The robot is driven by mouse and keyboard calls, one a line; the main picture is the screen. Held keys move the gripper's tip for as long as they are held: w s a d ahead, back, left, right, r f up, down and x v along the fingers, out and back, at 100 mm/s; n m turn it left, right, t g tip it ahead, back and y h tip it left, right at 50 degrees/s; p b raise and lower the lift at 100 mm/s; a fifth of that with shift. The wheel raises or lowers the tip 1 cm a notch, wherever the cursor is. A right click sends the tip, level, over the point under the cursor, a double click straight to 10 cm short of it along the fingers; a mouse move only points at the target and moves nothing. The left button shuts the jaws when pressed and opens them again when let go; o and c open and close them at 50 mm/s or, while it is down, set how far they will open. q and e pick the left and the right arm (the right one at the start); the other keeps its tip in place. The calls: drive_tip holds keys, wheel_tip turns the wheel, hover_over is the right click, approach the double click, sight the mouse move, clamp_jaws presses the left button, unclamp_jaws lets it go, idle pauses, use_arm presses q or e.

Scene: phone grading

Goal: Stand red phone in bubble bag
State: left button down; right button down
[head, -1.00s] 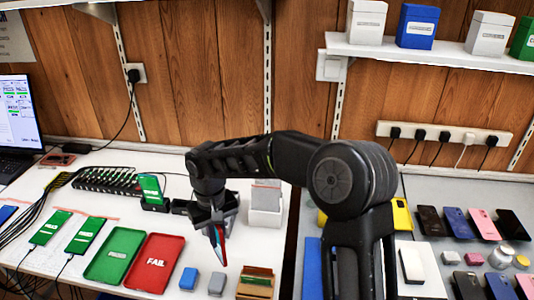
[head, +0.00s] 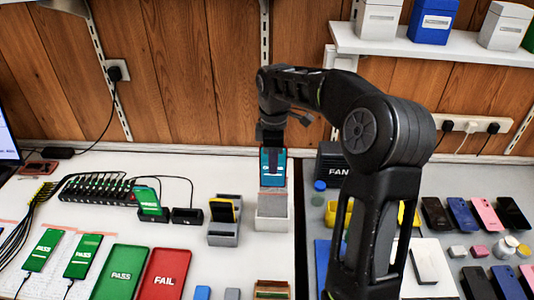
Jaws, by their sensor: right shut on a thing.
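The red phone (head: 272,168) hangs upright from my right gripper (head: 272,140), its teal lit screen facing me and a thin red edge showing. My right gripper is shut on its top end; the fingers are partly hidden by the wrist. The grey bubble bag (head: 272,197) stands in a white holder (head: 273,222) at the back of the white table. The phone is in line with the bag's mouth. I cannot tell whether its lower edge is just above the bag or slightly inside. My left gripper is not in view.
A grey stand with a yellow-edged phone (head: 224,212) is left of the holder. A green PASS tray (head: 119,272) and a red FAIL tray (head: 165,273) lie front left. A dark FAN box (head: 332,165) and several phones are on the right.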

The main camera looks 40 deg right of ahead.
sight(273, 179)
drive_tip(key=shift+s, duration=0.1)
drive_tip(key=shift+f+b, duration=1.75)
drive_tip(key=shift+f, duration=0.35)
drive_tip(key=shift+f, duration=0.15)
drive_tip(key=shift+f, duration=0.15)
drive_tip(key=shift+f, duration=0.45)
drive_tip(key=shift+f+b, duration=0.2)
drive_tip(key=shift+b, duration=0.2)
